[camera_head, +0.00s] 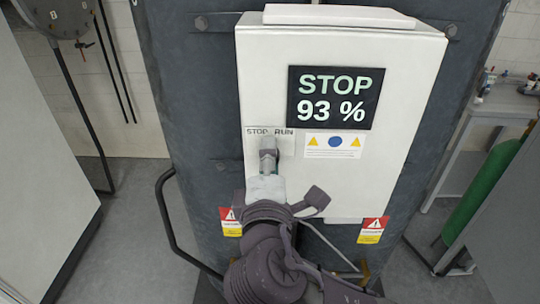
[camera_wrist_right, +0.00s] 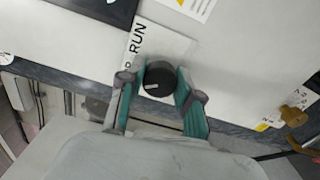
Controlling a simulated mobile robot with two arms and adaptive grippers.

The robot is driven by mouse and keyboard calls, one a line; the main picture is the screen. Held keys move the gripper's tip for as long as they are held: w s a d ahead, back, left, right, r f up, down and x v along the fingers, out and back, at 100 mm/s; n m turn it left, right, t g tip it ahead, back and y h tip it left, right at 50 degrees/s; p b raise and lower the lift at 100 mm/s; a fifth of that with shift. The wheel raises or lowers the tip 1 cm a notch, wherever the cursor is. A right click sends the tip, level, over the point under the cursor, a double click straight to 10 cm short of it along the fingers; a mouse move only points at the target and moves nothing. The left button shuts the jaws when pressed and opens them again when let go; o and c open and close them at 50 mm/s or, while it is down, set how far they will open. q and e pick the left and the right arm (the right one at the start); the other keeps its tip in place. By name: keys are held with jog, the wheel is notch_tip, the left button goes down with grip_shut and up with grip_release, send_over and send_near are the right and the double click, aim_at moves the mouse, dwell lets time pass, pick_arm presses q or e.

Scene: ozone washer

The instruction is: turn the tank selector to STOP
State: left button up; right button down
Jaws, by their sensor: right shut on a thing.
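The control box (camera_head: 410,60) is white, and its dark display (camera_head: 333,97) reads "STOP" and "93 %". The selector's label plate (camera_head: 284,134) carries the words STOP on the left and RUN on the right. My right gripper (camera_head: 268,150) is at this plate and hides the knob in the head view. In the right wrist view the selector knob (camera_wrist_right: 159,76) is black and round, with a short white mark on its lower left part. My right gripper (camera_wrist_right: 161,84) is shut on it, one finger on each side. My left gripper is not in view.
A sticker with yellow triangles and a blue disc (camera_head: 335,145) is right of the label plate. A bent black rail (camera_head: 165,220) stands left of the tank. A green cylinder (camera_head: 480,190) and a bench are at the right. Grey floor is clear at the left.

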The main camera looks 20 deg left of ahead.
jog(key=c, duration=0.8)
grip_release()
jog(key=shift+o, duration=0.2)
jog(key=v, duration=0.7)
jog(key=shift+s, duration=0.2)
jog(key=shift+d, duration=0.1)
